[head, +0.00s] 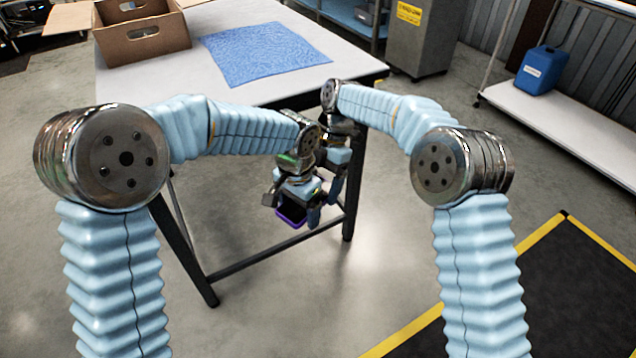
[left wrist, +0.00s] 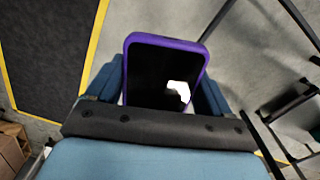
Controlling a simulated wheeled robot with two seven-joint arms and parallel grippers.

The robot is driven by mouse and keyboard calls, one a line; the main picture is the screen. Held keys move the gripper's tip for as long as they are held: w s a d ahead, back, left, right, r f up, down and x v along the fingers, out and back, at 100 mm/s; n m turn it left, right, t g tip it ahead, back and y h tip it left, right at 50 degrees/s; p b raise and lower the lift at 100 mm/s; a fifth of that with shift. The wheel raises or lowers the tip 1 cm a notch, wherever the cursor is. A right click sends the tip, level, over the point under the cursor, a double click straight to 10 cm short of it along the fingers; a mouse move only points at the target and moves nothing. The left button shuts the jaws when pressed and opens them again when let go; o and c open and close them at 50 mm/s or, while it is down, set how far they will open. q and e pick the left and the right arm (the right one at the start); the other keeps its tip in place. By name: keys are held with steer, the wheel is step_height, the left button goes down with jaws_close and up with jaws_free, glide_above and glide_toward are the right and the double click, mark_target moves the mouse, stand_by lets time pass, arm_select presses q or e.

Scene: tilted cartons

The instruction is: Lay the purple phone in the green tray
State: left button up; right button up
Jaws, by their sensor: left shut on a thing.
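The purple phone (head: 291,217) is in my left gripper (head: 292,205), held in the air in front of the table's near edge, below table-top height. In the left wrist view the phone (left wrist: 163,72) shows its dark screen and purple rim, with the blue fingers (left wrist: 160,92) closed on its sides. My right gripper (head: 335,184) hangs just right of and partly behind the left one; its fingers are too small and overlapped to read. No green tray shows in either view.
The white table (head: 180,72) carries an open cardboard box (head: 140,40) at the back left and a blue cloth (head: 264,52). Its dark legs and crossbar (head: 275,250) stand close to my grippers. A white bench (head: 570,135) with a blue canister (head: 541,70) is at right.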

arm_select(q)
steer(key=shift+s+d, duration=0.15)
steer(key=shift+d, duration=0.05)
arm_select(e)
steer(key=shift+a, duration=0.1)
steer(key=c, duration=0.5)
arm_select(q)
steer(key=o, duration=0.9)
arm_select(e)
steer(key=shift+r, duration=0.1)
steer(key=shift+c, duration=1.2)
arm_select(q)
steer(key=shift+o, duration=0.2)
steer(key=shift+r, duration=0.15)
